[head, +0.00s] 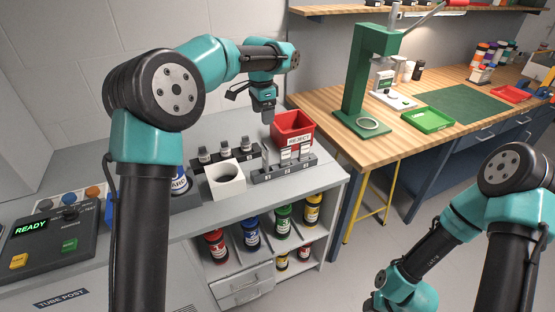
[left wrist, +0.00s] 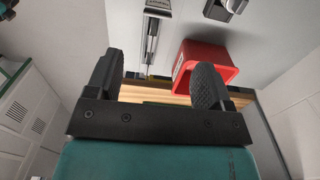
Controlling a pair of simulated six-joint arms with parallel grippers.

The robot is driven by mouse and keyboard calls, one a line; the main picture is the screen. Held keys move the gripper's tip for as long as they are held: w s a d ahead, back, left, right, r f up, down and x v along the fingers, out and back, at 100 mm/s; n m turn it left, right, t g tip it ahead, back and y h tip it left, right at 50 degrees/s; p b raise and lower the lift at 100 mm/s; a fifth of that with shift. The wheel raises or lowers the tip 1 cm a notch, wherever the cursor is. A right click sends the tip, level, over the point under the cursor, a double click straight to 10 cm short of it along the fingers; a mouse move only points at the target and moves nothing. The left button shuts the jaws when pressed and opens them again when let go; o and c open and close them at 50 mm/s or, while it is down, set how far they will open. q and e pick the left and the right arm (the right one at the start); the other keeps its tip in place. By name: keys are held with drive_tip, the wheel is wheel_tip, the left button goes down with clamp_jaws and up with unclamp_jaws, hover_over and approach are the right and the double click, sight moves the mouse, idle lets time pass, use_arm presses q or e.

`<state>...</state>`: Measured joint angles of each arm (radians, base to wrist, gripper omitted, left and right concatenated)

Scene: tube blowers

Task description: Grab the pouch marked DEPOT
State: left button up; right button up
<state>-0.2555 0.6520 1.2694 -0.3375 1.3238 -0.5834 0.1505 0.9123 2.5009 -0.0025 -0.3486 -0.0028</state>
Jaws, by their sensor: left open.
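I cannot make out a pouch marked DEPOT in either view. My left gripper (head: 266,117) hangs over the grey bench, just left of the red REJECT bin (head: 293,129). In the left wrist view its two dark fingers (left wrist: 158,78) are apart with nothing held between them. The red bin (left wrist: 205,62) shows there behind the right finger. A blue container (head: 180,184) on the bench bears a label ending in "ARD", partly hidden by my left arm. My right arm shows at the lower right, but its gripper is out of view.
A dark rack (head: 284,172) and a white block with a round hole (head: 224,180) stand on the bench. Coloured canisters (head: 250,235) fill the shelves below. A control box (head: 48,245) reads READY. A green press (head: 370,75) stands on the wooden table.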

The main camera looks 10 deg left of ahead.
sight(266, 154)
use_arm(q)
drive_tip(key=shift+r, duration=0.1)
wheel_tip(266, 154, down, 12)
drive_tip(key=shift+f, duration=0.15)
idle(0.6)
drive_tip(key=shift+s+d+f, duration=0.1)
drive_tip(key=shift+d+f, duration=0.05)
drive_tip(key=shift+f, duration=1.15)
drive_tip(key=shift+d+f, duration=0.1)
drive_tip(key=shift+f, duration=1.2)
drive_tip(key=c, duration=1.1)
drive_tip(key=shift+r, duration=0.2)
